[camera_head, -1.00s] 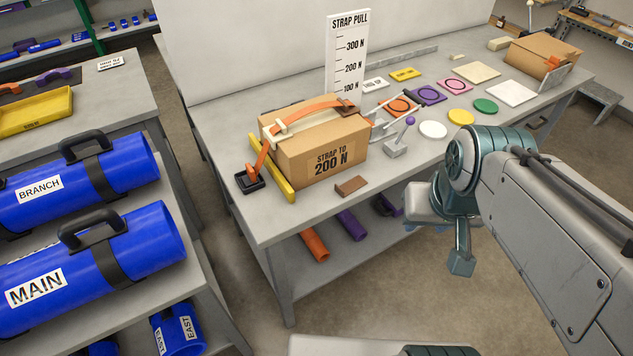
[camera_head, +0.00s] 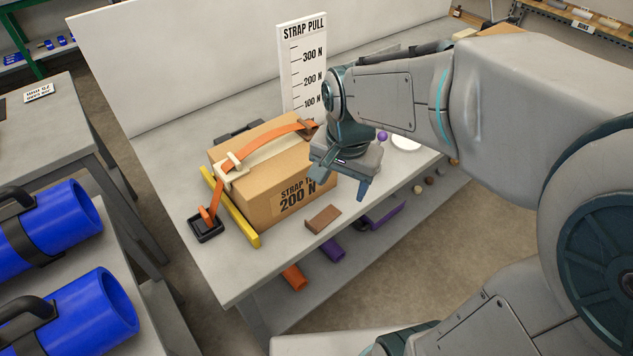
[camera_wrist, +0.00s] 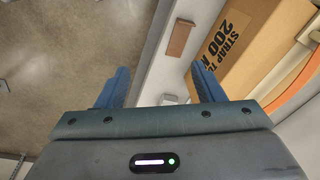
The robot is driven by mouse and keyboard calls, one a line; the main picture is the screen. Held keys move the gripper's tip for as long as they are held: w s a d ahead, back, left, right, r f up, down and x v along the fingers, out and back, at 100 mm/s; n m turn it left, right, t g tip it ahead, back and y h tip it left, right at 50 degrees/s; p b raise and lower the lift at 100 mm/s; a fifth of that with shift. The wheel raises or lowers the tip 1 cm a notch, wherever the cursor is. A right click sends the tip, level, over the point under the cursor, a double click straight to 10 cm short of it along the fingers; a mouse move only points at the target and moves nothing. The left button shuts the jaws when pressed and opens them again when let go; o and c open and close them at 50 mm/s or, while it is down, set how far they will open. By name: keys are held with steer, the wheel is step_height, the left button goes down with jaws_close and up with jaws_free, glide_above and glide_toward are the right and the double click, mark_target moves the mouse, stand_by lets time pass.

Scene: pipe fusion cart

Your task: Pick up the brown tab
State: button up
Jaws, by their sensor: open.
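My gripper (camera_head: 340,186) is open and empty, above the table by the box's right front corner and apart from the tab. Its two blue fingers also show in the wrist view (camera_wrist: 161,72).
A yellow bar (camera_head: 231,206) lies along the box's left side. A "STRAP PULL" scale board (camera_head: 303,70) stands behind. Blue pipes (camera_head: 85,315) lie at left.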

steer(key=w+a+f+m+g+b, duration=0.1)
steer(key=w+a+f+m, duration=0.3)
steer(key=a+f, duration=0.1)
glide_above(310, 224)
steer(key=f, duration=0.8)
steer(key=shift+s+f, duration=0.35)
steer(key=shift+w+f+p, duration=0.15)
steer(key=shift+f+p, duration=0.15)
steer(key=shift+f, duration=1.1)
steer(key=shift+w+f+p, duration=0.15)
steer(key=shift+f+p, duration=0.15)
steer(key=shift+f, duration=1.1)
steer(key=c, duration=1.1)
